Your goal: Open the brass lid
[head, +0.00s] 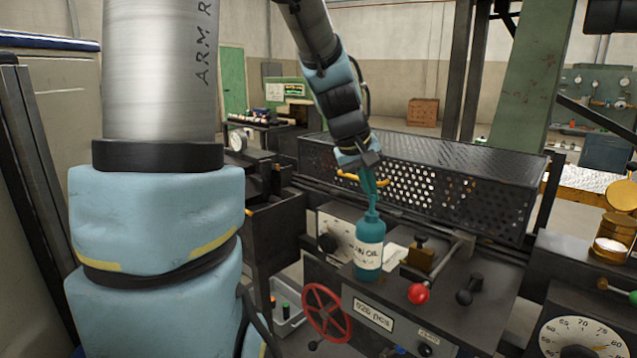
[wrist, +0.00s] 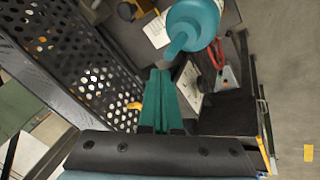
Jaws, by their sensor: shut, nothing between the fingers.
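A round brass lid (head: 622,194) stands raised at the right edge of the head view, above and behind a short brass cup (head: 610,240) whose pale top is exposed. The hinge between them is hard to make out. My gripper (head: 369,194) is shut and empty, pointing down just above a teal oil bottle (head: 369,245), well to the left of the lid. In the wrist view the green fingers (wrist: 161,76) lie together close to the bottle's spout (wrist: 180,45); whether they touch it is unclear. The lid is not visible in the wrist view.
A black perforated guard (head: 450,190) runs behind the bottle. A red-knobbed lever (head: 418,293), a small brass block (head: 421,254) and a red handwheel (head: 326,312) are on the console. A dial (head: 583,340) faces forward below the brass cup.

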